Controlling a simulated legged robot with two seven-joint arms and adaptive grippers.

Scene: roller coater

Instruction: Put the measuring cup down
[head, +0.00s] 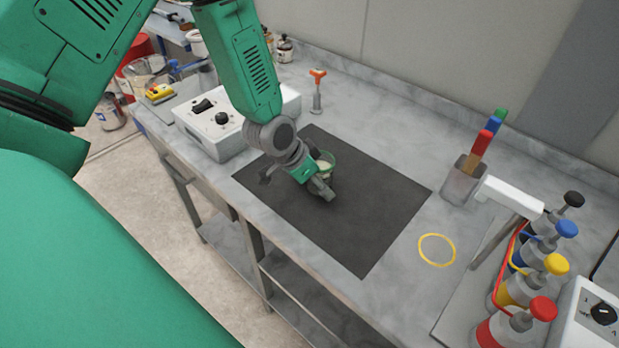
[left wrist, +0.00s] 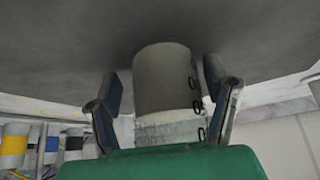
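My right gripper is not in view.
A white control box (head: 222,122) stands left of the mat. A yellow ring (head: 437,250) lies on the bench to the right, near a holder (head: 463,182) with coloured-handled tools and several colour-capped bottles (head: 520,288). The mat's right part is clear.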

